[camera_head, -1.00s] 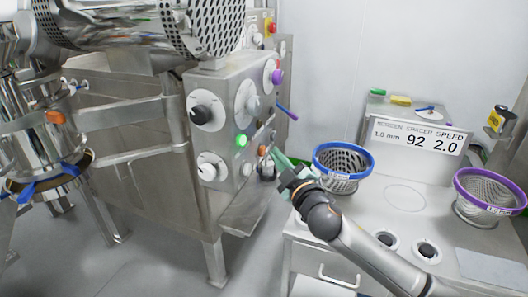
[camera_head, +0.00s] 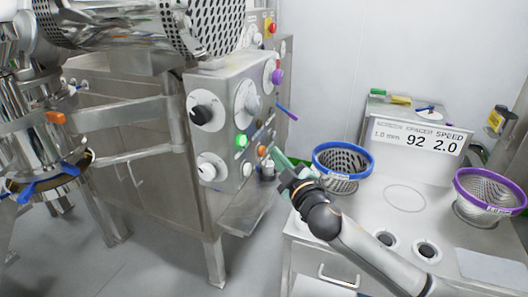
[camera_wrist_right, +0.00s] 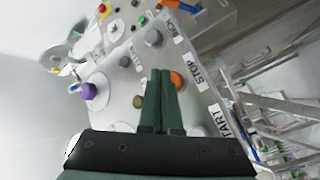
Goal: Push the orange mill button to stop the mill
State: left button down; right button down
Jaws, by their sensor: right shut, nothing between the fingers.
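The orange mill button (camera_head: 262,151) is on the side face of the steel control panel (camera_head: 228,86), to the right of a lit green button (camera_head: 241,141). My right gripper (camera_head: 275,153) is shut and empty, its green fingers pointing at the panel just right of the orange button. In the right wrist view, the orange button (camera_wrist_right: 176,79) shows beside the fingertips (camera_wrist_right: 161,73), partly covered by them, near a STOP label (camera_wrist_right: 191,66). I cannot tell whether the fingertips touch it. My left gripper is not in view.
A blue-rimmed screen basket (camera_head: 343,158) stands close to my right gripper on the steel bench (camera_head: 405,197). A purple-rimmed basket (camera_head: 490,190) stands farther right. A sign (camera_head: 418,139) reads 92 and 2.0.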

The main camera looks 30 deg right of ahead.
jog(key=shift+w, duration=0.1)
jog(key=shift+w+a, duration=0.25)
jog(key=shift+a, duration=0.05)
jog(key=shift+w+a, duration=0.3)
jog(key=shift+w, duration=0.05)
dwell(0.8)
jog(key=shift+s+d, duration=0.1)
dwell(0.3)
jog(key=shift+s+d, duration=0.5)
jog(key=shift+s, duration=0.1)
jog(key=s+d, duration=0.3)
jog(key=shift+s+d+p, duration=0.1)
jog(key=shift+s+p, duration=0.2)
jog(key=shift+s, duration=0.1)
dwell(0.7)
